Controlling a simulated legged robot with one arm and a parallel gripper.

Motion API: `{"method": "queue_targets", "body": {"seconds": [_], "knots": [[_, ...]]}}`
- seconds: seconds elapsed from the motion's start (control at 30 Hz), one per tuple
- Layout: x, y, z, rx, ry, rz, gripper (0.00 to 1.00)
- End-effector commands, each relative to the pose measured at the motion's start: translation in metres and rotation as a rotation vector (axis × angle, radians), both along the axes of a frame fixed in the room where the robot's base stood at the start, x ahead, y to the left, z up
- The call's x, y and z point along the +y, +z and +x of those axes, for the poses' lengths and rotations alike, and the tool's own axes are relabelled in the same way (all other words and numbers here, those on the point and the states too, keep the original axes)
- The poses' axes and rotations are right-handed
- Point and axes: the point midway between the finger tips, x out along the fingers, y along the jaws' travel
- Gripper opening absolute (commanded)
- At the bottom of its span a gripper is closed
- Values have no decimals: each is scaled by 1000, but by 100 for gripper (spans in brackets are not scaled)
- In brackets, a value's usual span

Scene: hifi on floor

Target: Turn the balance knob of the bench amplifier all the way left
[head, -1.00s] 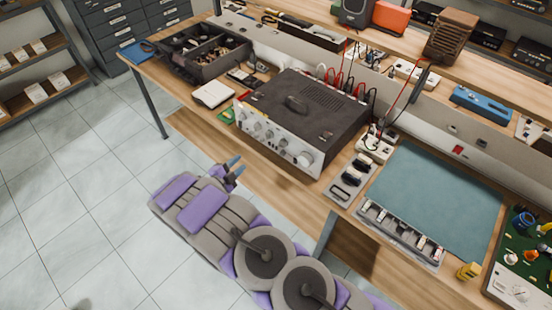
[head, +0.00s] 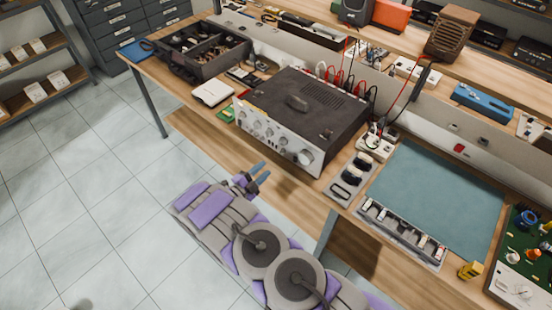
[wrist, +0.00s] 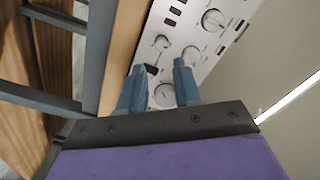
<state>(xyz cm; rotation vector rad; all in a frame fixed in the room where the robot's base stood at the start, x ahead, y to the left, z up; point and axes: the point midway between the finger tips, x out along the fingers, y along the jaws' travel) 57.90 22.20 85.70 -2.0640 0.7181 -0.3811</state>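The bench amplifier (head: 318,97) is a dark box with a silver front panel, standing on the wooden bench. The panel has several round knobs, with a larger one (head: 306,157) near its right end. Labels are too small to read, so I cannot tell which is the balance knob. My gripper (head: 258,174) is in front of and below the panel, with blue fingers apart and empty. In the wrist view the fingers (wrist: 158,88) point at the panel (wrist: 185,22); one knob (wrist: 165,95) shows in the gap between them, with other knobs (wrist: 192,55) beyond. I see no contact.
The bench's front edge (head: 215,125) runs close by my gripper. A grey tray (head: 352,180) and a teal mat (head: 440,195) lie right of the amplifier. A white notebook (head: 212,92) and a dark divided box (head: 200,55) lie left. The floor in front is clear.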

Motion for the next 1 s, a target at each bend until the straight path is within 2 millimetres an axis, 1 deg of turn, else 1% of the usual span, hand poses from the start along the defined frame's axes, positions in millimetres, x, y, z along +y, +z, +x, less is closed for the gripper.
{"method": "queue_targets", "body": {"seconds": [0.03, 0.2, 0.4, 0.6, 0.87, 1.0], "knots": [[-8, -1, 9, 0, -4, 0, 34], [-28, -1, 34, -2, -3, -1, 34], [-44, 0, 56, -3, -1, -2, 34], [-51, 1, 65, -2, 0, -1, 34], [-51, 1, 66, -1, 1, -2, 34], [-51, 1, 66, -2, 0, -1, 22]]}}
